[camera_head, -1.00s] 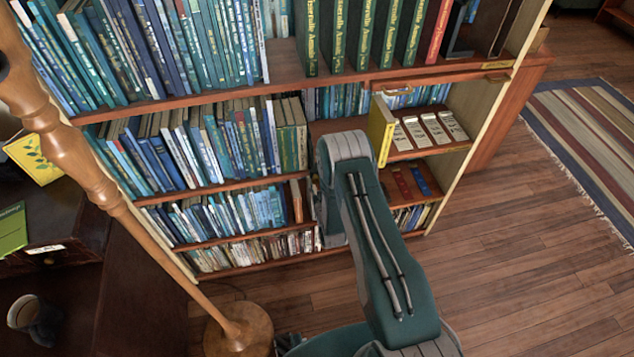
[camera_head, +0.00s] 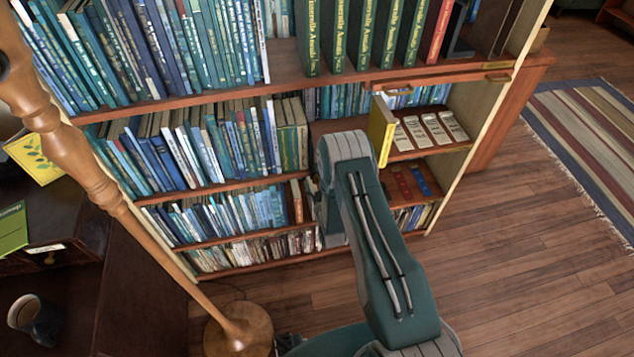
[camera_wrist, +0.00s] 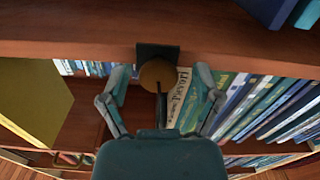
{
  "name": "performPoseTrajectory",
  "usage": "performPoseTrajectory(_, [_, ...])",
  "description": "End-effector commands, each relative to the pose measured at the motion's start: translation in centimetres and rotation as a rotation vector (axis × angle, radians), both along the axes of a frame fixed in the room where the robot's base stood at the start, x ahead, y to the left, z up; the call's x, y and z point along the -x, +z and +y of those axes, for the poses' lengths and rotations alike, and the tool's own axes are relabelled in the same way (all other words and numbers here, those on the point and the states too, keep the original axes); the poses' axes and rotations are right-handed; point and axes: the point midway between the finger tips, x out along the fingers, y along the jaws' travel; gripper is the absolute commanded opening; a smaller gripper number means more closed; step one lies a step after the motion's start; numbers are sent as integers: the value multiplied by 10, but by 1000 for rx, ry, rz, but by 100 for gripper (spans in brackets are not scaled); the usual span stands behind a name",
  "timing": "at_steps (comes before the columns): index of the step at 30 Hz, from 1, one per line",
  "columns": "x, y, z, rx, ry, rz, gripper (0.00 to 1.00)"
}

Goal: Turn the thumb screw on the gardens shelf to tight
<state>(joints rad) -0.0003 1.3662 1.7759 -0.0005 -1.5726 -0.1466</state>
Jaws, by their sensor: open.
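In the wrist view, the thumb screw (camera_wrist: 158,76) shows as a round brass-coloured knob. It sits in front of a dark square plate (camera_wrist: 157,51) on the edge of a wooden shelf board (camera_wrist: 70,24). A thin dark bar hangs in line below the knob in the picture. My gripper (camera_wrist: 163,80) is open, one finger on each side of the knob with clear gaps. I see no contact. In the head view my arm hides the screw and my gripper.
A yellow book (camera_head: 381,131) stands just right of my arm; it also fills the left of the wrist view (camera_wrist: 35,100). Blue and green books (camera_wrist: 255,105) stand close to the right finger. A wooden lamp post (camera_head: 90,170) rises at left. The floor at right (camera_head: 520,270) is clear.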

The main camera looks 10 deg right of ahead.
Motion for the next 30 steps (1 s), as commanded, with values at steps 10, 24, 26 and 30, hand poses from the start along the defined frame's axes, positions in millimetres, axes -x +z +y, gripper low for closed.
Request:
performPoseTrajectory(10, [30, -1, 0, 0, -1, 5, 82])
performPoseTrajectory(24, [113, -2, 1, 1, 1, 3, 82])
performPoseTrajectory(26, [117, -2, 1, 1, 0, 2, 82])
performPoseTrajectory(30, [120, -2, 1, 1, 0, 1, 82])
